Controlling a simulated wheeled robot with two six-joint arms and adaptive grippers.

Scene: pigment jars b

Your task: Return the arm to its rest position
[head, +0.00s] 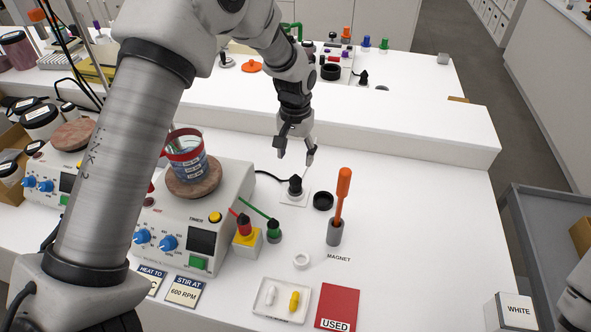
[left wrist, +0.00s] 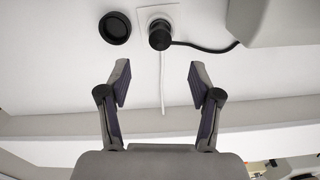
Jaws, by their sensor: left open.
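My left gripper (head: 296,158) is open and empty above the white bench, behind a black-capped probe (head: 295,185) on a small white plate. In the left wrist view the open fingers (left wrist: 160,85) have nothing between them but a thin pale rod from the black probe top (left wrist: 160,36), seen beyond the fingertips. Whether the fingers are near that rod in height I cannot tell. My left arm crosses the head view from the lower left. My right gripper is not in view; only a bit of my right arm may show at the lower right edge.
A hotplate stirrer (head: 200,215) bears a red-rimmed beaker (head: 187,165). Nearby are a black ring (head: 323,201), an orange-handled magnet rod (head: 341,195) in a grey holder, a tray (head: 282,301), a red USED mat (head: 338,306) and a WHITE box (head: 511,312).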

